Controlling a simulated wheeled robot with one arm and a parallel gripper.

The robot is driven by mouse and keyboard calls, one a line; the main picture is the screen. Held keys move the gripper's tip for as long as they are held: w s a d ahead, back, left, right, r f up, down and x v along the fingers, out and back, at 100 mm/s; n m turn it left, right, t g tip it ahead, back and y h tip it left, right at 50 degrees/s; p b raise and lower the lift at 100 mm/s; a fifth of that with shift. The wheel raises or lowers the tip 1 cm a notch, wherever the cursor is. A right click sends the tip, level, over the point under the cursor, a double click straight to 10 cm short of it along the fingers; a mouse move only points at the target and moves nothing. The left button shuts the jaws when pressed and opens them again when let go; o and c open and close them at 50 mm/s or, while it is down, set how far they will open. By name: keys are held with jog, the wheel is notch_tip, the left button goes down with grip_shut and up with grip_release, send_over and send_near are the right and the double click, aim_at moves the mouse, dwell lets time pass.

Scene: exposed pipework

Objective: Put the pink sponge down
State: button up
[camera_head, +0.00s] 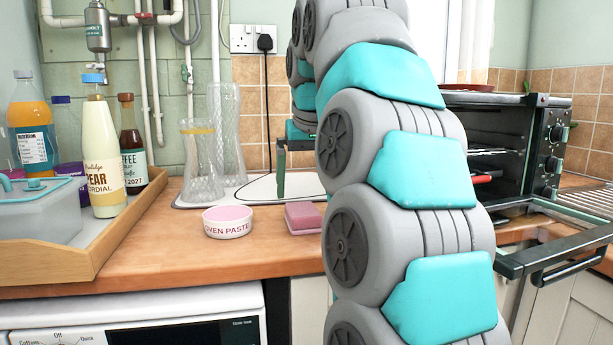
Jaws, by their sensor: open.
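The pink sponge (303,217) lies flat on the wooden counter, just right of a small white tub (228,222) labelled "OVEN PASTE". My arm hides part of the counter right of the sponge. My gripper (290,168) is behind and above the sponge, left of my arm. One dark green finger shows, pointing down; the other is hidden behind my arm. The gripper is open and apart from the sponge, with nothing seen in it.
A wooden tray (60,262) with bottles and a clear box stands at the left. Clear glassware (226,130) stands on a mat behind the tub. A toaster oven (520,150) with its door (560,245) down is at the right. Pipes line the wall.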

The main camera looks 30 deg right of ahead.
jog(key=shift+s+r, duration=0.15)
jog(key=shift+r, duration=0.3)
jog(key=shift+a+r+p, duration=0.1)
jog(key=shift+p, duration=0.35)
jog(key=shift+s, duration=0.15)
